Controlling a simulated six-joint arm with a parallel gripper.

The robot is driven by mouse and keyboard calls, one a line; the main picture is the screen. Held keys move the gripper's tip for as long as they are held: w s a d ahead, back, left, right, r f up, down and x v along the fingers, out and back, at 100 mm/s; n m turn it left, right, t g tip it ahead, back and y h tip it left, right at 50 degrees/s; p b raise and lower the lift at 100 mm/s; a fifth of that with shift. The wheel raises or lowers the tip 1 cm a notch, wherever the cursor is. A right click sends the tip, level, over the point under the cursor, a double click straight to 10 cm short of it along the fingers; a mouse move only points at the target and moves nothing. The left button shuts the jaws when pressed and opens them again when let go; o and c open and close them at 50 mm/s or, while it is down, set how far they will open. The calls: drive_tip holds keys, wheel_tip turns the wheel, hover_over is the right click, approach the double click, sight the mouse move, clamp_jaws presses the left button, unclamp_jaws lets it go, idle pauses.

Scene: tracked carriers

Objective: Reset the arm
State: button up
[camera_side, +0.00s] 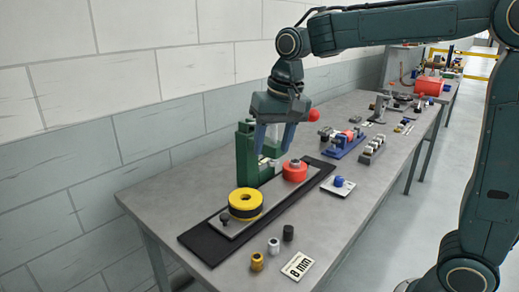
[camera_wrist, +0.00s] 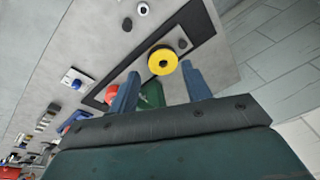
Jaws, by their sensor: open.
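My gripper (camera_side: 273,138) is open, with its blue fingers pointing down beside the green upright fixture (camera_side: 244,158) in the side view. In the wrist view my gripper (camera_wrist: 160,82) has its two blue fingers spread, with nothing held between the tips. The yellow ring (camera_side: 245,203) sits on a grey plate at the near end of the black mat (camera_side: 197,241). It also shows beyond the fingertips in the wrist view (camera_wrist: 162,62). A red round part (camera_side: 295,172) sits on the plate to the right of the green fixture, which partly hides behind my gripper in the wrist view.
On the grey table (camera_side: 150,192), a brass piece (camera_side: 257,262), a silver piece (camera_side: 274,245) and a black piece (camera_side: 289,232) stand near an "8 mm" card (camera_side: 297,266). A blue part (camera_side: 339,181) sits on a white card. A blue fixture (camera_side: 343,143) stands farther back. A wall runs along the left.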

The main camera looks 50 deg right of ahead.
drive_tip(key=s+d+f+n+t, duration=0.1)
drive_tip(key=s+n, duration=0.1)
drive_tip(key=s, duration=0.8)
drive_tip(key=s+d+f+n+t, duration=0.1)
drive_tip(key=s+f+n+t, duration=0.1)
drive_tip(key=s, duration=0.9)
drive_tip(key=shift+s+d+n, duration=0.15)
drive_tip(key=shift+d+n, duration=0.05)
drive_tip(key=shift+n, duration=0.4)
